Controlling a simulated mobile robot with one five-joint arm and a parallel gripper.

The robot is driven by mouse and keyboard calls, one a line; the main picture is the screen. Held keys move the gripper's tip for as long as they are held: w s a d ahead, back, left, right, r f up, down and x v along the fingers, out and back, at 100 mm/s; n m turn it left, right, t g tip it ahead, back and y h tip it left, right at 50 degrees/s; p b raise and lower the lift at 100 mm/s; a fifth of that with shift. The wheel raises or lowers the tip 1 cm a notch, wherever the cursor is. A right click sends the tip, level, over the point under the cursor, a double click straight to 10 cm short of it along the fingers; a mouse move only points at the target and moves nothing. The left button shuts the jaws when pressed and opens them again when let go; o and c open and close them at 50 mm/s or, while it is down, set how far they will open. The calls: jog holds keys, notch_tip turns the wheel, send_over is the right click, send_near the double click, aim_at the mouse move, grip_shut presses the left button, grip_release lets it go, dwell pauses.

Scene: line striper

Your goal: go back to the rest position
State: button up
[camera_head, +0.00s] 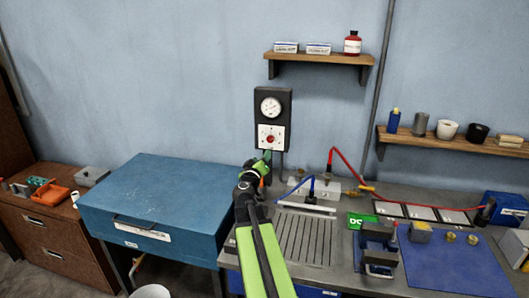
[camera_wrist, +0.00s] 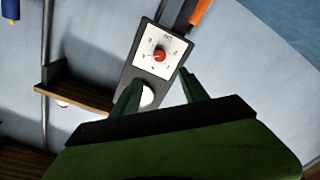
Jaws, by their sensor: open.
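My gripper (camera_head: 265,157) is raised in front of the wall, just below the dark control box (camera_head: 259,106) with a round gauge and a red knob (camera_head: 270,139). My arm reaches up to it from the lower middle of the head view. In the wrist view my gripper (camera_wrist: 160,80) shows two green fingers spread apart with nothing between them. The control box (camera_wrist: 126,73) and red knob (camera_wrist: 160,55) lie beyond the fingertips, and a finger partly hides the gauge. I cannot tell the exact gap between fingers and box.
A blue chest (camera_head: 160,200) stands left of my arm, beside a brown cabinet (camera_head: 65,240). On the right, the grey workbench (camera_head: 350,205) carries red and blue hoses, a clamp-like device (camera_head: 377,247) and a blue mat (camera_head: 455,265). Two wall shelves (camera_head: 320,58) (camera_head: 455,142) hold small items.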

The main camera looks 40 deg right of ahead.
jog(key=shift+s+a, duration=0.4)
jog(key=shift+a, duration=0.15)
jog(key=w+a+f+n+t+y, duration=0.1)
jog(key=w+a, duration=0.3)
jog(key=a, duration=0.4)
jog(key=w+a+t+y, duration=0.2)
jog(key=w+a, duration=0.3)
jog(key=a, duration=0.2)
jog(key=a+f+m+g+y, duration=0.1)
jog(key=a+f+g+y, duration=0.1)
jog(key=a+f, duration=0.6)
jog(key=s+a+f+n+g+y, duration=0.1)
jog(key=s+a+f+g+y, duration=0.2)
jog(key=a, duration=0.5)
jog(key=s+a+f+n+g+y, duration=0.1)
jog(key=s+a+f+g+y, duration=0.2)
jog(key=s+a+f, duration=0.3)
jog(key=s+a+f+n+g+y, duration=0.1)
jog(key=s+a+f+g+y, duration=0.3)
jog(key=s+a, duration=0.4)
jog(key=a+f, duration=0.1)
jog(key=a, duration=0.3)
jog(key=shift+s+f+n+g, duration=0.2)
jog(key=shift+s+n+g, duration=0.05)
jog(key=shift+n+g, duration=0.05)
